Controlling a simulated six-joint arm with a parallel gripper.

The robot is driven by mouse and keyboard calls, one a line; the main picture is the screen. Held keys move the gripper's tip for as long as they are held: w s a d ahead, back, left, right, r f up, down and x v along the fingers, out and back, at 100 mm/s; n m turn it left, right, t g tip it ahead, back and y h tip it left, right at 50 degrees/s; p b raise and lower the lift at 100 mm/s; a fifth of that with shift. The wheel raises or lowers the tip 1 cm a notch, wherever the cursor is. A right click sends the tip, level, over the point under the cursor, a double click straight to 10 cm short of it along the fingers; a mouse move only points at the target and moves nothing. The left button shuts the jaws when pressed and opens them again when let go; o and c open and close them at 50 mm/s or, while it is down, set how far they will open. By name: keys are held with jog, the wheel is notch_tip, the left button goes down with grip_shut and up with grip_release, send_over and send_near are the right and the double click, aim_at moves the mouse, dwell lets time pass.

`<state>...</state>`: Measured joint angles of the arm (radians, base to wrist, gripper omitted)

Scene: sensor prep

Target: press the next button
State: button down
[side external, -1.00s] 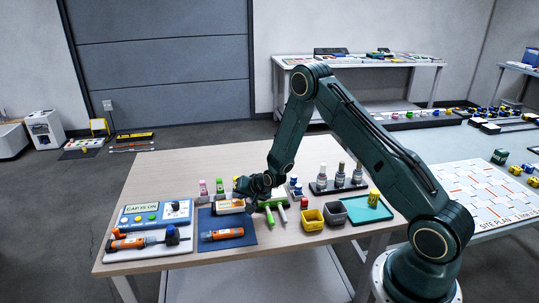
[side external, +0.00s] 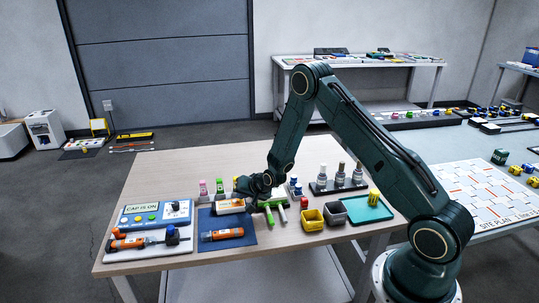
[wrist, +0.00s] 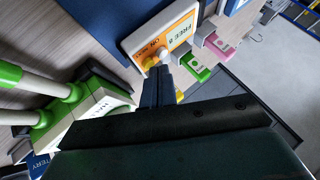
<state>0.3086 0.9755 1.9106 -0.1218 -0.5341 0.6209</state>
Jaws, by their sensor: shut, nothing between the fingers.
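A small white and orange box (wrist: 165,38) with a screen reading "FREE 8" is in the wrist view. In the side view my gripper (side external: 243,190) is low over the table behind the box.
Pink and green blocks (wrist: 193,66) are close to the tips.

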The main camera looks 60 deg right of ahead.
aim_at(243, 203)
jog(key=shift+r, duration=0.5)
jog(key=shift+r, duration=0.2)
jog(key=shift+r, duration=2.35)
